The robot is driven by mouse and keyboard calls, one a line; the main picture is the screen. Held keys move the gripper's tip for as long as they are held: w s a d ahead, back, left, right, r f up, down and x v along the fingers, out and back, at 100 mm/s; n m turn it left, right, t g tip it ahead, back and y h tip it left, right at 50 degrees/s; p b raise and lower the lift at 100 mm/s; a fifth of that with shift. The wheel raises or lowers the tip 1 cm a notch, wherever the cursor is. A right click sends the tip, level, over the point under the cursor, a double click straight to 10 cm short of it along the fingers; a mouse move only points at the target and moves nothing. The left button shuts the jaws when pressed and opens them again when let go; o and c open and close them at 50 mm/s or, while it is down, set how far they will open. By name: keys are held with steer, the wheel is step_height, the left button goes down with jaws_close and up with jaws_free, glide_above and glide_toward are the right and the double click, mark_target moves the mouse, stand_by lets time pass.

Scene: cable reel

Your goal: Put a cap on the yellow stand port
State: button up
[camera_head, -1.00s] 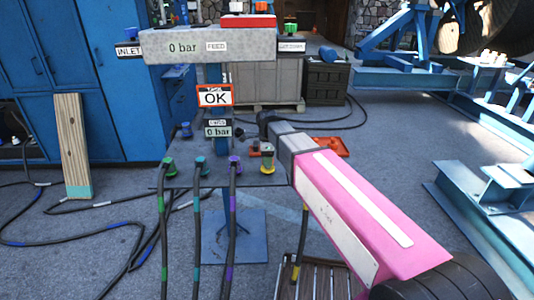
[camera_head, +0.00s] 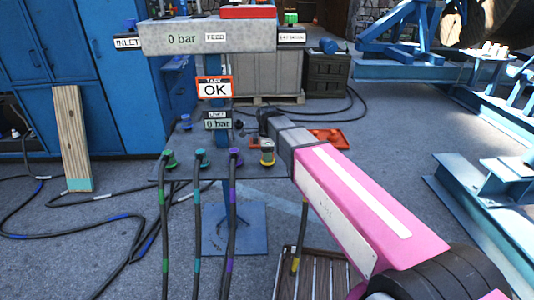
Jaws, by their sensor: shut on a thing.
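The yellow stand port (camera_head: 267,157) stands at the right end of the grey stand shelf (camera_head: 215,170), with a pale top part showing. My gripper (camera_head: 264,128) comes in from the right and is just above and behind this port in the picture. It is shut on a small dark thing, mostly hidden by the gripper; I cannot tell for sure that it is a cap. I cannot tell whether it touches the port. Green (camera_head: 170,160), teal (camera_head: 201,157) and purple (camera_head: 235,156) ports beside it carry hoses. A blue-purple cap-like piece (camera_head: 185,122) sits farther back.
The stand's header (camera_head: 208,38) reads 0 bar, above an OK sign (camera_head: 214,88). An orange tray (camera_head: 328,137) lies behind my arm. Hoses trail on the floor at left. A wooden plank (camera_head: 73,140) leans on the blue cabinets. A slatted wooden pallet (camera_head: 313,275) is below.

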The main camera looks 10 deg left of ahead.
steer(key=shift+f, duration=0.15)
steer(key=o, duration=1.1)
step_height(320, 180, up, 11)
steer(key=shift+f, duration=0.1)
